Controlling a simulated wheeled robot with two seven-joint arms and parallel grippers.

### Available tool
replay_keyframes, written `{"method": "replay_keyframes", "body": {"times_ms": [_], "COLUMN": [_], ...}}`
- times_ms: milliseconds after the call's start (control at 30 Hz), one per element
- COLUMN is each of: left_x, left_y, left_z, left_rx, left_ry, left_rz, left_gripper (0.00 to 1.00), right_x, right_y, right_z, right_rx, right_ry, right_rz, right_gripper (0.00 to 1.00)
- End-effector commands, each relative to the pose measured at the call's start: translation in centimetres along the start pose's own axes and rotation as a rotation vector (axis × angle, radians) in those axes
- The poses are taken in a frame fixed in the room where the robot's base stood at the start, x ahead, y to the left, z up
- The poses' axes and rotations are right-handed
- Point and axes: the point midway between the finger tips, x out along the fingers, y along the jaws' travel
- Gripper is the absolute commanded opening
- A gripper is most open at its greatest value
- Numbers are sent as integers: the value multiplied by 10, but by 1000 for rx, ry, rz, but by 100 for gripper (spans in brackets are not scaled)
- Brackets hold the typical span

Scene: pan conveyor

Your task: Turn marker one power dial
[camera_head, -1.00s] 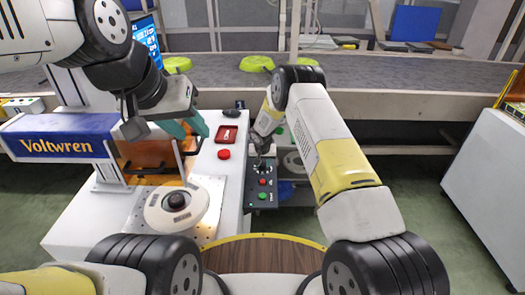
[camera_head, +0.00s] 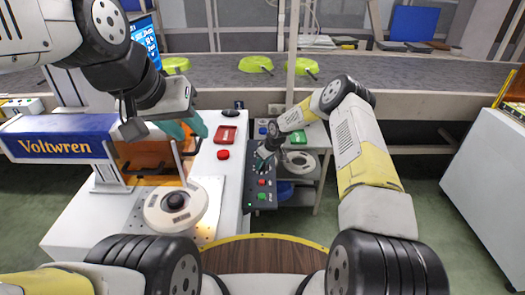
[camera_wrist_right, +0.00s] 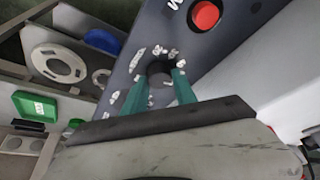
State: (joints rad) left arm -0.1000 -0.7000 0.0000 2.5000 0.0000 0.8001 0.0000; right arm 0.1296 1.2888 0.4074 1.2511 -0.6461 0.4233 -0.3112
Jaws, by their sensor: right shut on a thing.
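The power dial (camera_wrist_right: 160,72) is a dark round knob on a dark control panel (camera_head: 262,188), with white markings around it in the right wrist view. My right gripper (camera_wrist_right: 162,88) has its teal fingers on either side of the dial and is shut on it. In the head view the right gripper (camera_head: 265,158) is at the upper part of the panel and hides the dial. The dial's exact setting is too small to read. My left gripper (camera_head: 190,125) is raised over the white machine at left; its finger gap is unclear.
Red and green buttons sit on the panel below the dial; the red button (camera_wrist_right: 206,15) shows close up. A red tray (camera_head: 227,135) and red button (camera_head: 223,155) are on the white surface at left. Green pans (camera_head: 255,64) lie on the conveyor (camera_head: 400,75) behind.

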Motion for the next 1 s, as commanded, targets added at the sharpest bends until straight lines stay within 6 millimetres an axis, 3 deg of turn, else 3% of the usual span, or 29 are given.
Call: {"method": "replay_keyframes", "body": {"times_ms": [700,733,800,1000], "left_x": [0,0,0,0], "left_y": [0,0,0,0], "left_z": [0,0,0,0], "left_rx": [0,0,0,0], "left_ry": [0,0,0,0], "left_rz": [0,0,0,0], "left_gripper": [36,36,36,36], "right_x": [0,0,0,0], "right_y": [1,1,0,0], "right_z": [0,0,0,0], "right_rx": [-67,-67,-67,-66], "right_ry": [-1,-1,-1,-1], "right_rz": [-26,-27,-27,-27], "right_gripper": [0,39,53,55]}}
